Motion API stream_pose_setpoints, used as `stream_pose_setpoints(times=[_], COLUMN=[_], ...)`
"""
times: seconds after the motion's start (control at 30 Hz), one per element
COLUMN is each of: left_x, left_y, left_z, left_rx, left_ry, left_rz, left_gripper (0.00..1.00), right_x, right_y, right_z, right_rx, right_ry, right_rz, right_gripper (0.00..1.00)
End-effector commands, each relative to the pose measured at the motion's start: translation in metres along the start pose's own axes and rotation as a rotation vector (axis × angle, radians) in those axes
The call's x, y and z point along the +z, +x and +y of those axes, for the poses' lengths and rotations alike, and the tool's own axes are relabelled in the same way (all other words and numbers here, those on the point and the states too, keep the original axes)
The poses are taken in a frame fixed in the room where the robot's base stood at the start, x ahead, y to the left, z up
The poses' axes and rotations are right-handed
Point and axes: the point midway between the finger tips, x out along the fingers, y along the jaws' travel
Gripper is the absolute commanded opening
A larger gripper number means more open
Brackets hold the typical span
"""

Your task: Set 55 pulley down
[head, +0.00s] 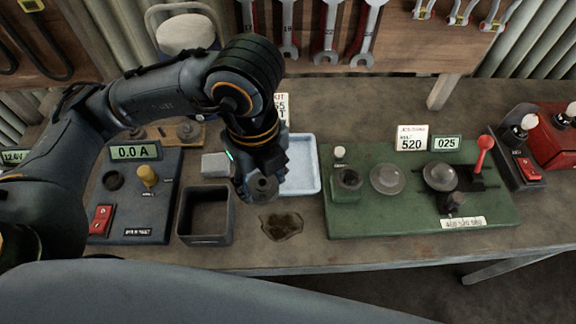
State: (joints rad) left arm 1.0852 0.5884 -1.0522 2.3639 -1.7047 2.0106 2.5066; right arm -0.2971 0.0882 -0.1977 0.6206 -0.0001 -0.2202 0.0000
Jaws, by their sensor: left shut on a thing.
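My left gripper (262,186) is shut on a small round grey part with a dark centre, which looks like the pulley (265,187). It is held over the near left edge of a light blue tray (307,165); I cannot tell how high. The bare right part of the tray shows; my gripper hides its left part. A white card (282,104) reading partly "KIT" and "55" stands behind the tray, half hidden by my arm. My right gripper is not in view.
A dark open box (205,238) and a grey block (215,165) are left of the gripper. A dark stain (282,225) lies in front. A green machine (420,218) with round discs and a red-knobbed lever (484,150) is right. A meter panel (130,210) stands left.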

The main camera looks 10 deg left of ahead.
Motion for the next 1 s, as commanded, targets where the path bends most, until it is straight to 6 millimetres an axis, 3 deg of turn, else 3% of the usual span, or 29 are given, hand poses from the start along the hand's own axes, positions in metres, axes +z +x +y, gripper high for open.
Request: stream_pose_setpoints(times=[0.2,0.37,0.5,0.83,1.0], left_x=[0.033,0.061,0.077,0.095,0.094], left_y=[0.02,0.039,0.065,0.096,0.118], left_z=[-0.033,-0.06,-0.076,-0.093,-0.092], left_rx=[0.006,0.007,0.006,0.004,0.005], left_ry=[-0.008,-0.008,-0.005,-0.002,-0.001], left_rz=[0.005,0.006,0.002,0.0,0.002], left_gripper=[0.14,0.14,0.14,0.14,0.14], right_x=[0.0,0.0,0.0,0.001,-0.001], right_y=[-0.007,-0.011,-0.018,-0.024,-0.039], right_z=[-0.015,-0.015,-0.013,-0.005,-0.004], right_rx=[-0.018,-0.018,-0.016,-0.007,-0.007], right_ry=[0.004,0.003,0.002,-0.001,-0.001], right_rz=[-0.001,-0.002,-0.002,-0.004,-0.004], right_gripper=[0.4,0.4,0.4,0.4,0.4])
